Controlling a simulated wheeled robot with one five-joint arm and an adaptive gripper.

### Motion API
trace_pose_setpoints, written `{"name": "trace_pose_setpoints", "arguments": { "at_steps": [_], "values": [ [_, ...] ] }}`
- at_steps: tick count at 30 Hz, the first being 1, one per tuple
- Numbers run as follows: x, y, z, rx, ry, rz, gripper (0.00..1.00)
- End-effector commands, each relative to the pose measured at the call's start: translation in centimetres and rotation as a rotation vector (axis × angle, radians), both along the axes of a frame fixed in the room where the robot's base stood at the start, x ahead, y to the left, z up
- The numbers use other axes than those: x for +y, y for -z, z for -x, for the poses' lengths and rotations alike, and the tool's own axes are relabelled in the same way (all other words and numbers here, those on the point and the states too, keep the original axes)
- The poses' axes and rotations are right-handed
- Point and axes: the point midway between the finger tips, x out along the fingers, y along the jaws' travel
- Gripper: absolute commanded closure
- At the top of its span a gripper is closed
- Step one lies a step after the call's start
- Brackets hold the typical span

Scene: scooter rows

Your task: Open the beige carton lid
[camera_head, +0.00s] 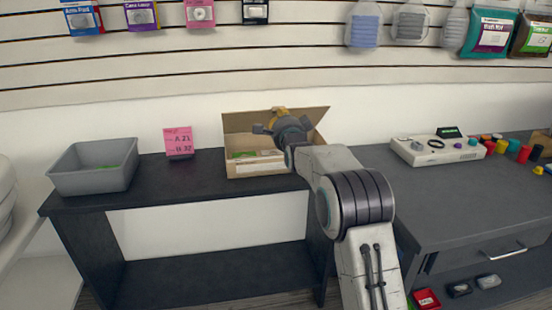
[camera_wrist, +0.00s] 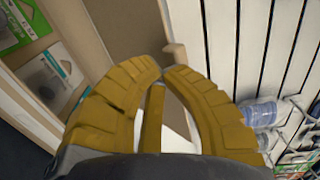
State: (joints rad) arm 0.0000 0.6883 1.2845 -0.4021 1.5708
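The beige carton (camera_head: 258,171) stands on the dark table, left of my arm. Its lid (camera_head: 240,122) is raised at the back and stands upright, so the inside shows. In the wrist view the lid (camera_wrist: 125,35) spans the upper middle, with a small tab (camera_wrist: 178,57) at its edge. My gripper (camera_head: 279,113) is over the carton in front of the lid and covers part of it. In the wrist view the yellow fingertips (camera_wrist: 164,72) nearly meet close to the tab. Nothing shows between them; contact with the lid cannot be told.
Packets (camera_wrist: 60,72) lie inside the carton. A grey bin (camera_head: 95,168) and a pink sign (camera_head: 178,142) stand to the left. A white control panel (camera_head: 438,150) is on the right table. A slatted wall (camera_head: 200,70) with hanging goods rises close behind.

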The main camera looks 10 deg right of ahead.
Motion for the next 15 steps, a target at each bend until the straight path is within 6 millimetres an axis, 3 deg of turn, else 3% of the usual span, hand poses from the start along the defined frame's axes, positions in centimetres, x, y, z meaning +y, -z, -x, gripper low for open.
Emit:
{"name": "trace_pose_setpoints", "arguments": {
  "at_steps": [15],
  "values": [
    [0.0, -0.6, -2.0, 0.002, 0.000, 0.000, 1.00]
  ]
}}
